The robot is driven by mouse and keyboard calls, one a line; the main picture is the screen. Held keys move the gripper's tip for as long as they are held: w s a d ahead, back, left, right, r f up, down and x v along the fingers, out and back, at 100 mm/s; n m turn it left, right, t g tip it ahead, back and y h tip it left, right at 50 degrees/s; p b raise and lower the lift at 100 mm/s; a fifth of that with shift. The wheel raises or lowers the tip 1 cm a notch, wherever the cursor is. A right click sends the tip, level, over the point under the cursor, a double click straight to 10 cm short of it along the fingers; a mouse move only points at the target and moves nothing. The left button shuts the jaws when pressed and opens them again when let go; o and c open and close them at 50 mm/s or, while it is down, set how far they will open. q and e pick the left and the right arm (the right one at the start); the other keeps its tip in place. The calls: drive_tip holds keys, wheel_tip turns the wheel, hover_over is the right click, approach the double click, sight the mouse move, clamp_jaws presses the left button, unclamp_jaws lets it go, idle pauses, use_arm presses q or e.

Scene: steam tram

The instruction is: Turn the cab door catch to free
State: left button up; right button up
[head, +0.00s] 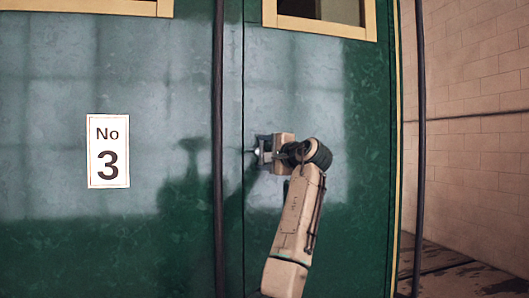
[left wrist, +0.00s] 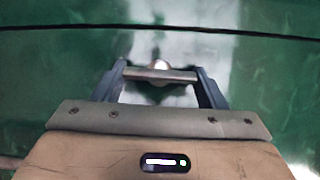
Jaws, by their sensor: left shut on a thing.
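The cab door catch shows in the left wrist view as a short metal bar (left wrist: 160,75) with a round boss at its middle, on the green door (left wrist: 60,75). My left gripper (left wrist: 160,77) is shut on the catch, with one finger at each end of the bar. In the head view the left gripper (head: 263,151) is at the green door (head: 300,85), just right of the vertical door seam. The catch (head: 253,151) is mostly hidden there by the fingers. My right gripper is not in view.
Dark vertical handrails stand left of the gripper (head: 218,200) and at the door's right edge (head: 419,150). A white "No 3" plate (head: 108,151) is on the left panel. Cream-framed windows (head: 320,25) are above. A pale brick wall (head: 475,80) is at right.

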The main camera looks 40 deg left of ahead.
use_arm(q)
drive_tip(key=shift+n, duration=0.3)
idle(0.4)
drive_tip(key=o, duration=1.4)
drive_tip(key=b+v, duration=0.4)
drive_tip(key=v, duration=0.6)
drive_tip(key=shift+d, duration=0.4)
drive_tip(key=shift+s+r, duration=0.1)
